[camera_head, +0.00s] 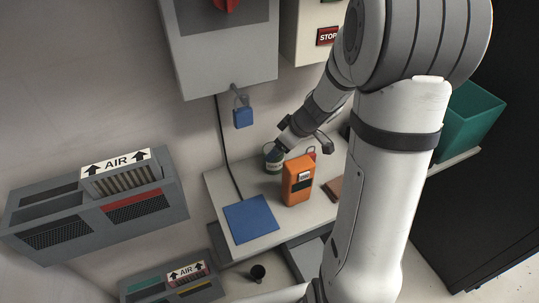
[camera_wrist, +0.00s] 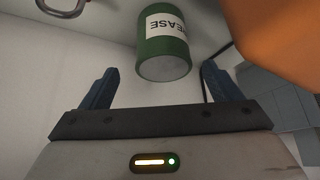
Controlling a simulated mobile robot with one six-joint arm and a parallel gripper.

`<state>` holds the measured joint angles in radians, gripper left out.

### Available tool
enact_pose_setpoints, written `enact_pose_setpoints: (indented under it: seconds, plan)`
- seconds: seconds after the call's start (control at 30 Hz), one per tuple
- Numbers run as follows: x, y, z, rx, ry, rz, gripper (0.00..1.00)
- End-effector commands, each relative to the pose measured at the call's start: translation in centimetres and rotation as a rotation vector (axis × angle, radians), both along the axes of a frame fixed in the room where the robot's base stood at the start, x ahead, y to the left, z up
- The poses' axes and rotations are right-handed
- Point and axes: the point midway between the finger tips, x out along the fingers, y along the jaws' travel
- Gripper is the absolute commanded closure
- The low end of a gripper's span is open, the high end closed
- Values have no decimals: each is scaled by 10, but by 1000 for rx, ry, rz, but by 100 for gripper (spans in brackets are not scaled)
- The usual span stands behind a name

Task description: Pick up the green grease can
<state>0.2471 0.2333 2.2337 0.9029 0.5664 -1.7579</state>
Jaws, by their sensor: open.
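The green grease can (camera_head: 273,165) stands upright on the white shelf (camera_head: 222,187), with a white label band. In the wrist view the green grease can (camera_wrist: 165,50) lies ahead of and between my two blue fingers, apart from both, with its label text upside down. My gripper (camera_wrist: 155,82) is open and empty. In the head view my gripper (camera_head: 281,150) reaches down from the upper right to the can, and it hides part of the can's top.
An orange handheld meter (camera_head: 298,182) stands right beside the can and fills the wrist view's upper right. A blue mat (camera_head: 250,219) lies in front. A blue padlock (camera_head: 243,117) hangs above. A teal bin (camera_head: 469,120) is at the right. A black cup (camera_head: 258,272) stands lower down.

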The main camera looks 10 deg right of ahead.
Motion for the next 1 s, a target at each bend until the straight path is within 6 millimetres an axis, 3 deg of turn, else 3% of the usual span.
enact_pose_setpoints:
  seconds: [0.47, 0.77, 1.0]
  plan:
    - [20, 29, -51, 0, 4, 22, 16]
    - [22, 31, -55, -2, 1, 23, 16]
    - [22, 31, -55, -2, 1, 23, 34]
